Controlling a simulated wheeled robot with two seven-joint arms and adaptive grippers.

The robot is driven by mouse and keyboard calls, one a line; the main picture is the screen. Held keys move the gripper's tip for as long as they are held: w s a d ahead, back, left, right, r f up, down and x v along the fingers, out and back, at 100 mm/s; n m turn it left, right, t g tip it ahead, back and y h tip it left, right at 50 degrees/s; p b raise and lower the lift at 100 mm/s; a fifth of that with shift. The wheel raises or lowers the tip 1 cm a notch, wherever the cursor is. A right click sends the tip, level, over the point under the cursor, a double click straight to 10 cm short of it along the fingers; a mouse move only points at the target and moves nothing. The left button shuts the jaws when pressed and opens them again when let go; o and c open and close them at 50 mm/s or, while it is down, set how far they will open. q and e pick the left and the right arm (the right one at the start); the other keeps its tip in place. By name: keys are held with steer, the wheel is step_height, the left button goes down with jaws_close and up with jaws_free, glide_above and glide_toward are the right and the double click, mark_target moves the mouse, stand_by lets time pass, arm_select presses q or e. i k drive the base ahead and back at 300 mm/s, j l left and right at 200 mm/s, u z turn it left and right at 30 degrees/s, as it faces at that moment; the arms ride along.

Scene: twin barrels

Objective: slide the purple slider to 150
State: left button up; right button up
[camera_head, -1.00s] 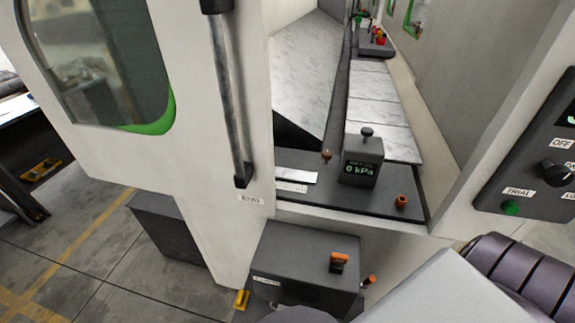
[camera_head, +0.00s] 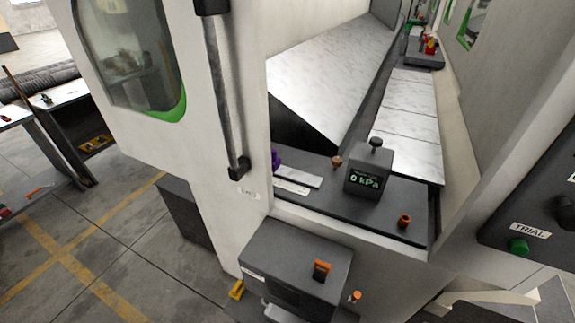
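A small purple piece (camera_head: 276,158), which looks like the slider, shows at the left end of the dark panel (camera_head: 390,213) inside the machine opening. The white door edge partly hides it. A pale label strip (camera_head: 292,187) lies just in front of it, too small to read. A pressure gauge box (camera_head: 368,180) on the same panel reads 0 kPa. Parts of my arm show at the lower right, but no gripper fingers are visible.
The white door (camera_head: 150,60) with a long dark handle (camera_head: 222,90) stands at left. A grey box with an orange switch (camera_head: 321,270) sits below the opening. A control panel with a green TRIAL button (camera_head: 518,246) is at right. Floor at lower left is clear.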

mark_target(276, 162)
steer(key=k+l+u, duration=0.1)
steer(key=k+u, duration=0.25)
steer(key=u, duration=0.15)
steer(key=k+u, duration=0.45)
steer(key=i, duration=0.1)
